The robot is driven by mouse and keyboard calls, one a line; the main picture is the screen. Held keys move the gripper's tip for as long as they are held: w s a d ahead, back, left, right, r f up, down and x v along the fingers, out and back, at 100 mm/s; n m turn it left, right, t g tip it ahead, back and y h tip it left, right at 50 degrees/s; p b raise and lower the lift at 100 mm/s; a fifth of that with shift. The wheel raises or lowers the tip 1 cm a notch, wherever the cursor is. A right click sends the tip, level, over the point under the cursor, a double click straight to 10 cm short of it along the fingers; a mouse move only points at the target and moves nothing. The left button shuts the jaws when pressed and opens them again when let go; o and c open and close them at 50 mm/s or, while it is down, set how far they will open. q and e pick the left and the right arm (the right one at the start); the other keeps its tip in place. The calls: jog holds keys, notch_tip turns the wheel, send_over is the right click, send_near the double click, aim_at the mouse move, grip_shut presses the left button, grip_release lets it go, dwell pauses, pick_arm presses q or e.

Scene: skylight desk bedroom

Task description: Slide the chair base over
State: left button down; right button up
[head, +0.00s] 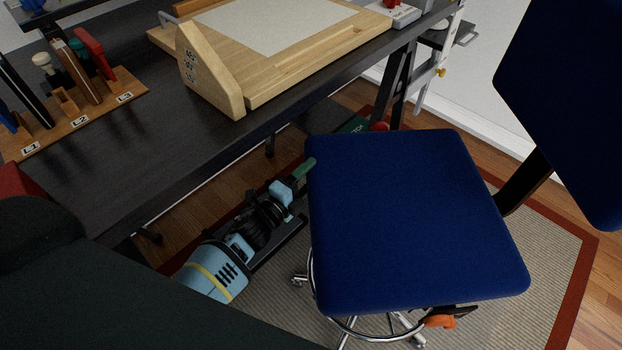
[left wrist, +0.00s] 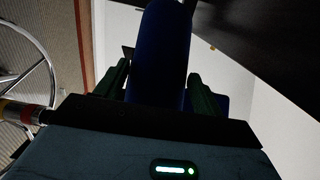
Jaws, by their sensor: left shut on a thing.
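The chair has a dark blue seat (head: 415,215) and a chrome base with a foot ring (head: 362,335) and casters (head: 299,280). Much of the base is hidden under the seat. My left gripper (head: 308,170) reaches the seat's left edge, near its far corner. In the left wrist view, its green fingers (left wrist: 160,80) stand either side of the blue seat edge (left wrist: 160,50), shut on it. Part of the chrome ring (left wrist: 45,75) shows at that view's left. My right gripper is not in view.
The dark desk (head: 130,165) runs along the chair's far left side, with a wooden drawing board (head: 290,70) and a labelled rack (head: 75,110) on it. The blue backrest (head: 565,110) rises at right. A red-bordered rug (head: 545,250) lies beneath, with open floor at right.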

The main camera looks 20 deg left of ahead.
pick_arm(q)
jog(key=shift+w+a, duration=0.2)
jog(key=shift+a, duration=0.4)
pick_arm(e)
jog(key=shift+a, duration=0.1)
pick_arm(q)
jog(key=c, duration=0.6)
grip_release()
jog(key=o, duration=0.4)
jog(key=shift+d, duration=0.15)
jog(key=shift+o, duration=0.2)
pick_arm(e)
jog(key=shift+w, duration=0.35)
pick_arm(q)
jog(key=v, duration=0.7)
jog(key=shift+s, duration=0.4)
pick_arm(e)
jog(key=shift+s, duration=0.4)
pick_arm(q)
jog(key=shift+s, duration=0.1)
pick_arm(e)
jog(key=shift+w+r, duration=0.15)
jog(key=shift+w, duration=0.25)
